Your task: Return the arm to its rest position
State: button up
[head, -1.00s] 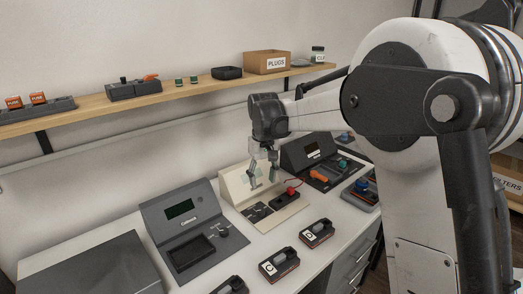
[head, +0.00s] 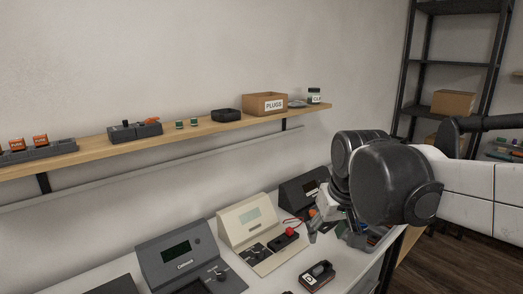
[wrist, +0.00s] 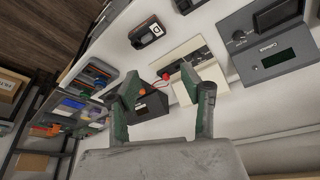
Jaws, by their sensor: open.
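My gripper (wrist: 165,105) is open and empty in the wrist view, its two green-grey fingers apart with the bench devices beyond them. In the head view my gripper (head: 322,222) is partly hidden behind my dark wrist joint, above the right part of the bench. My arm reaches in from the right edge.
A cream device (head: 246,222) and a grey device (head: 178,258) stand on the white bench (head: 290,268). A dark device (head: 300,190) is partly hidden by my arm. A wall shelf (head: 210,130) carries a PLUGS box (head: 265,104). A tall rack (head: 412,75) stands at the right.

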jog(key=s+d+f+m+t, duration=0.1)
jog(key=s+d+f, duration=0.1)
jog(key=s, duration=0.5)
jog(key=s+d+f+m+t, duration=0.1)
jog(key=s+d+f, duration=0.1)
jog(key=s, duration=0.5)
jog(key=shift+s+d+f+t+h+p, duration=0.2)
jog(key=shift+d+f+t+h+p, duration=0.15)
jog(key=shift+d, duration=0.4)
